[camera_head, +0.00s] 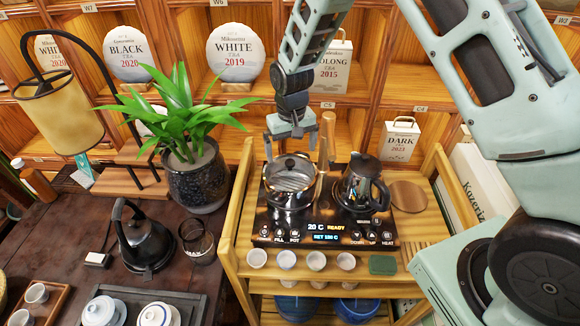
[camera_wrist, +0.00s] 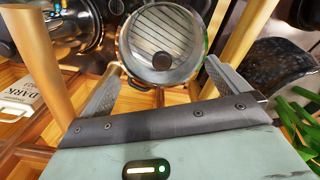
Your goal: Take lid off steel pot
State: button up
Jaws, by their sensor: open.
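The steel pot (camera_head: 288,202) stands on the left half of a black hot plate (camera_head: 330,222) on a wooden cart. Its round lid (camera_head: 292,178) lies on top, looks like glass with a metal rim, and carries a dark knob at its back. In the wrist view the lid (camera_wrist: 165,30) sits ahead of the jaws, with a round knob-like part near its lower middle. My gripper (camera_head: 291,150) is above the back of the pot, pointing down. In the wrist view its fingers (camera_wrist: 163,66) are spread apart with nothing between them that I can see held.
Wooden posts (camera_head: 247,165) rise near the pot. Several small cups (camera_head: 316,262) line the cart's front. A potted plant (camera_head: 195,170) and a black kettle (camera_head: 143,240) stand left; shelves are behind.

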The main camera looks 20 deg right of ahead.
aim_at(290, 162)
jog(key=shift+w+a+f+p, duration=0.1)
jog(key=shift+f+p, duration=0.7)
jog(key=shift+f, duration=0.7)
jog(key=shift+a+f+p, duration=0.1)
jog(key=shift+f+p, duration=0.7)
jog(key=shift+f, duration=0.65)
